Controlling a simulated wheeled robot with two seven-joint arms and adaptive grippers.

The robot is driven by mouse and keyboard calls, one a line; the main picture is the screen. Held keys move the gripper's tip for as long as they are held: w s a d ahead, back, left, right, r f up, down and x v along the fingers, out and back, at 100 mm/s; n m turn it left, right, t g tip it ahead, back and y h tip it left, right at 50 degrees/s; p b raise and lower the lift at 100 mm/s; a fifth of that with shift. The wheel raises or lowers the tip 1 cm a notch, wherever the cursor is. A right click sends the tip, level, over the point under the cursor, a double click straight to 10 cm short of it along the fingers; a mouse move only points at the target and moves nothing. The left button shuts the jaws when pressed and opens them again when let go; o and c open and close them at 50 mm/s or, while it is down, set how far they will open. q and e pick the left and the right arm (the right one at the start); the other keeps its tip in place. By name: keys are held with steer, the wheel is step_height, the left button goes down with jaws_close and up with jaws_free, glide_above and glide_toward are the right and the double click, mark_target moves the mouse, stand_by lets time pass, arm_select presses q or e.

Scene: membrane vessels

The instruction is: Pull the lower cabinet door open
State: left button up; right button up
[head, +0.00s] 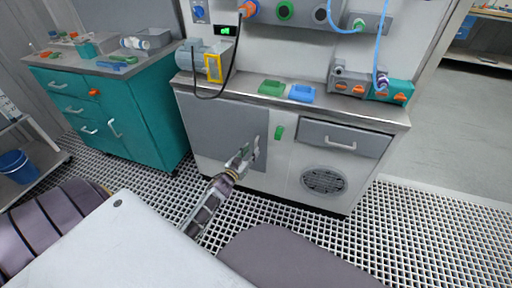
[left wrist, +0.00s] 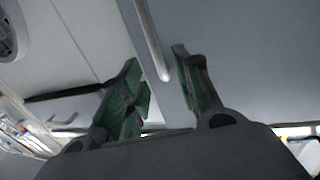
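The lower cabinet door (head: 222,122) is a flat grey panel on the left of the white cabinet's front, and it looks closed. Its upright bar handle (head: 257,146) is near the door's right edge, partly hidden by my gripper. My left gripper (head: 246,157) is at the handle with its fingers apart. In the left wrist view, the pale handle (left wrist: 152,42) runs down between the two green-padded fingers of the left gripper (left wrist: 160,92). Gaps show between the handle and the pads, so the gripper does not look closed on it. My right gripper is not in view.
Right of the door are a green piece (head: 279,132), a grey drawer (head: 343,138) and a round vent (head: 325,181). Green and blue trays (head: 301,93) lie on the countertop. A teal cabinet (head: 140,112) stands left. The grating floor (head: 290,212) before the door is clear apart from my arm.

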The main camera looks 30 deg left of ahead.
mark_target(256, 146)
arm_select(q)
steer(key=w+b, duration=0.1)
steer(key=w, duration=0.3)
steer(key=shift+w+a, duration=0.1)
steer(key=shift+w, duration=0.55)
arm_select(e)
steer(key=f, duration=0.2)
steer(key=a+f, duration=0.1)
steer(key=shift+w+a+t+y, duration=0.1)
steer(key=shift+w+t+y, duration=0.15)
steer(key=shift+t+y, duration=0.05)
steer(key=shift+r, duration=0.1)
arm_select(q)
steer(key=shift+c, duration=0.5)
jaws_close()
